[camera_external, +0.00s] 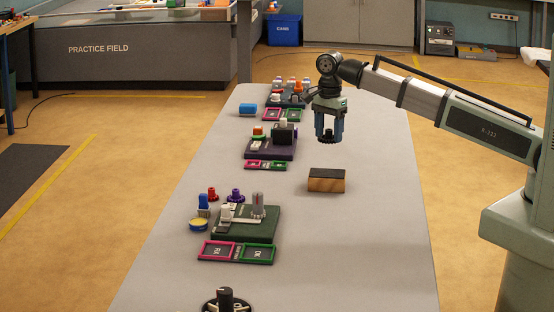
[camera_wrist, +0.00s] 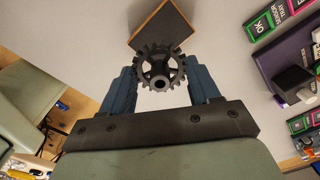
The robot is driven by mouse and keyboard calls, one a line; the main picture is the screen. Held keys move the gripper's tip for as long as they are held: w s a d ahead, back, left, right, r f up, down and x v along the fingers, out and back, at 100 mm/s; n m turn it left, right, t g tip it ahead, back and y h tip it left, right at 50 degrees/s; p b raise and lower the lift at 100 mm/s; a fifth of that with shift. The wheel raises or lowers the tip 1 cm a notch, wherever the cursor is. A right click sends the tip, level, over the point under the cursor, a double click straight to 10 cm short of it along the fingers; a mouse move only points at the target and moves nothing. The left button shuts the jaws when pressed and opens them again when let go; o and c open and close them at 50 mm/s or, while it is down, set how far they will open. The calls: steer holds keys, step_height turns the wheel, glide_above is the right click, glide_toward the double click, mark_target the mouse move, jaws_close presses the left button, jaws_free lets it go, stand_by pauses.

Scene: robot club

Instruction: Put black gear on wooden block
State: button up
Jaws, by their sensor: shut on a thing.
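The black gear (camera_wrist: 158,52) is held between the two blue fingers of my gripper (camera_wrist: 161,90) in the wrist view. In the external view, my gripper (camera_external: 328,134) points down above the table, and the gear (camera_external: 327,138) shows at its fingertips. The wooden block (camera_external: 326,183) has a dark top and wooden sides and sits on the table below my gripper, apart from the gear. In the wrist view, the block (camera_wrist: 166,22) is behind the gear at the top, and the gear hides its near corner.
On the table (camera_external: 380,250), a dark green board (camera_external: 262,225) and a purple board (camera_external: 285,150) hold several parts to the left of the block. Small pink and green trays lie in front of them. A black wheel-like part (camera_external: 226,300) stands at the front. The table right of the block is clear.

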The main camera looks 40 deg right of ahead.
mark_target(327, 173)
steer(key=shift+f, duration=4.9)
steer(key=shift+f, duration=0.15)
steer(key=o, duration=1)
steer(key=shift+o, duration=0.2)
step_height(327, 173, up, 12)
